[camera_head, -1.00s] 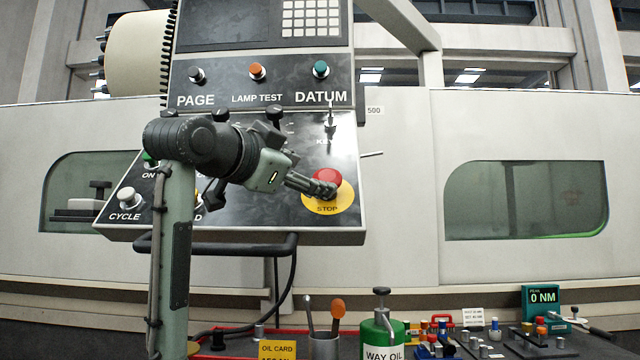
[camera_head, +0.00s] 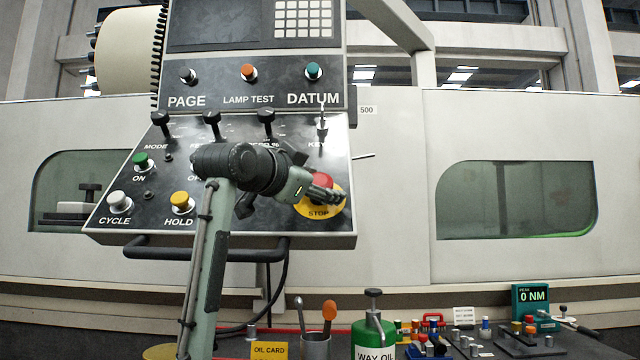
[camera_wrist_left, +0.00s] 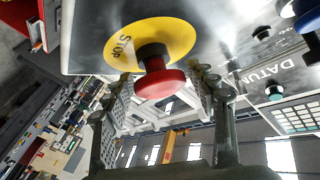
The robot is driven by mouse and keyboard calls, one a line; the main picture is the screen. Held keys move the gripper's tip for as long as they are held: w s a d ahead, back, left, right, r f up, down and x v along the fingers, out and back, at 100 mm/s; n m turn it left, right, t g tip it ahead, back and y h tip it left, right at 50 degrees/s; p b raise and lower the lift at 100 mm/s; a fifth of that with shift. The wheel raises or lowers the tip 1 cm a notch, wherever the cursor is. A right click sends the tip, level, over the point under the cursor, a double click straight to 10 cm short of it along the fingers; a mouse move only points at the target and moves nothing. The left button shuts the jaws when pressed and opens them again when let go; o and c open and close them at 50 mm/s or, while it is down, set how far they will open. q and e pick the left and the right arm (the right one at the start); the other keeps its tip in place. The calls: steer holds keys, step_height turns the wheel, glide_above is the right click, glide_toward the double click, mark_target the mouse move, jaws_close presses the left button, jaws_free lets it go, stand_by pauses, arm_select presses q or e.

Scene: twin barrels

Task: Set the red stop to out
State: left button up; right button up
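The red stop is a red mushroom button (camera_head: 322,181) on a round yellow plate marked STOP (camera_head: 318,212), at the lower right of the sloping control panel. In the left wrist view the red cap (camera_wrist_left: 158,83) stands off the yellow plate (camera_wrist_left: 180,32) on a dark stem. My left gripper (camera_head: 326,195) is in front of the button and hides part of it in the head view. In the wrist view its two fingers (camera_wrist_left: 160,90) are spread either side of the cap, with a gap visible on both sides. My right gripper is not in view.
The panel carries a green ON button (camera_head: 141,160), a white CYCLE button (camera_head: 119,201), a yellow HOLD button (camera_head: 181,202) and a key switch (camera_head: 322,128) above the stop. A handrail (camera_head: 205,250) runs below. A bench with a WAY OIL can (camera_head: 374,335) and tools lies lower.

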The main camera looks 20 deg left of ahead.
arm_select(q)
jaws_close()
steer(key=shift+s+d+r, duration=0.2)
steer(key=shift+s+r, duration=0.35)
steer(key=shift+s, duration=0.05)
steer(key=shift+c, duration=0.7)
jaws_free()
steer(key=o, duration=0.5)
steer(key=shift+s+r, duration=0.1)
steer(key=shift+s, duration=0.1)
steer(key=shift+c, duration=0.2)
steer(key=shift+o, duration=0.2)
steer(key=shift+w, duration=0.1)
steer(key=s+a, duration=0.2)
steer(key=s, duration=0.9)
steer(key=shift+s+a, duration=0.15)
steer(key=shift+s, duration=0.25)
